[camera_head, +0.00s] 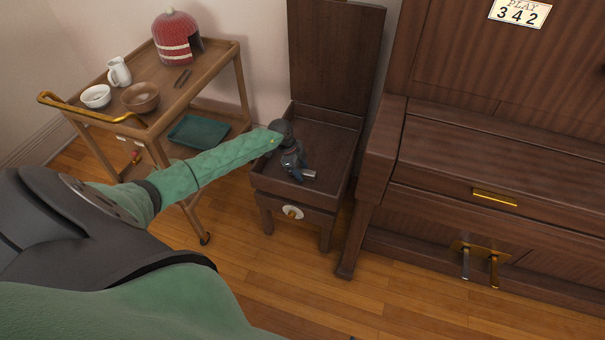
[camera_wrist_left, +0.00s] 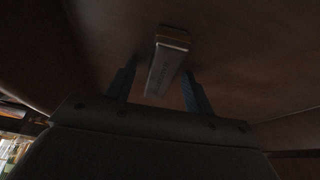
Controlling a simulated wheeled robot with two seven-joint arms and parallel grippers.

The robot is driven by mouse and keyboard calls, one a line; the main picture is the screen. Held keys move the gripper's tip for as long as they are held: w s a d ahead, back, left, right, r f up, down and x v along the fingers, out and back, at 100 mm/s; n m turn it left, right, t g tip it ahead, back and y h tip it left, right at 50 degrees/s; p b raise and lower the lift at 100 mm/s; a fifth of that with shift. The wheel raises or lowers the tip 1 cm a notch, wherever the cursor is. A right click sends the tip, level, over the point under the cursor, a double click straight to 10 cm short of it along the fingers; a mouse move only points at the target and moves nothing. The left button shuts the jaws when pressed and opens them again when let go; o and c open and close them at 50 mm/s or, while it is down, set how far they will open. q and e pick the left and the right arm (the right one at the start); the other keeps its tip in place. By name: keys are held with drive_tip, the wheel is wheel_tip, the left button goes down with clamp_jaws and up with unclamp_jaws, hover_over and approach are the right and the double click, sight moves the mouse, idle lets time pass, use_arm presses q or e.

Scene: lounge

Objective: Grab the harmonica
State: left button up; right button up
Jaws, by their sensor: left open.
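The harmonica (camera_wrist_left: 166,64) is a small metallic bar with lettering on its side. It lies on the brown floor of an open wooden box seat (camera_head: 331,140). In the head view only its silvery end (camera_head: 309,174) shows beside my gripper. My left gripper (camera_head: 301,170) reaches down into the box. In the left wrist view its two blue fingers stand apart, one on each side of the harmonica, with visible gaps. My right gripper is not in view.
The box's raised lid (camera_head: 335,50) stands behind it, and its side walls are close around my gripper. A piano (camera_head: 480,150) stands just right. A wooden trolley (camera_head: 212,75) with bowls, a jug and a red knitted cosy (camera_head: 177,38) stands left.

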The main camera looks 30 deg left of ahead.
use_arm(q)
drive_tip(key=c, duration=1.1)
drive_tip(key=shift+r, duration=0.1)
